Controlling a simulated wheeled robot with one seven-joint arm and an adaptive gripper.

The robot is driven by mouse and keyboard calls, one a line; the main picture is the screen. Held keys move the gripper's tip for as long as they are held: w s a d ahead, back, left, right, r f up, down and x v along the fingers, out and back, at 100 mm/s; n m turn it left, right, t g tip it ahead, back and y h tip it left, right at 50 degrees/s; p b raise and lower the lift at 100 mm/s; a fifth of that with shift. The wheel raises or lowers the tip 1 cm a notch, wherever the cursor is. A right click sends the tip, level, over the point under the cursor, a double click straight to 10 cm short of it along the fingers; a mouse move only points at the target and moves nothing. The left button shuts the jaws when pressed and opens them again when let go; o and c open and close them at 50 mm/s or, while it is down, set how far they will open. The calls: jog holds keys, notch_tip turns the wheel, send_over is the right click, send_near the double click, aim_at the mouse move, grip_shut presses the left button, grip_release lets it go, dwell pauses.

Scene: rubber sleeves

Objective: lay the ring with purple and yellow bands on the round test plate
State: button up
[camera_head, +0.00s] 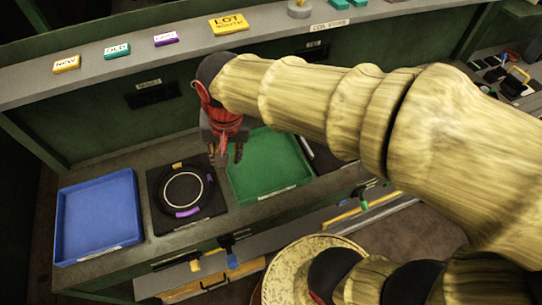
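The black ring with purple and yellow bands (187,212) lies flat on a dark square base (162,221) between the blue and green trays. A round dark plate with a white circle (184,189) shows inside the ring; how much of the plate lies under the ring is hard to tell, dark on dark. My gripper (230,152) hangs to the right of the ring, above the left far part of the green tray. Its fingers look apart, with nothing visible between them.
A blue tray (62,225) stands left and a green tray (239,194) right, both seemingly empty. A shelf (135,62) with coloured label blocks runs behind. My arm hides much of the right side. A round pale-topped object (285,272) stands in front of the bench.

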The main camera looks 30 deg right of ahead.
jog(key=s+d+r+n+t, duration=0.3)
jog(key=s+d+r+n, duration=0.1)
jog(key=s+d, duration=0.3)
jog(key=shift+s+d+r+n+h, duration=0.35)
jog(key=shift+s+n, duration=0.25)
jog(key=shift+s, duration=0.35)
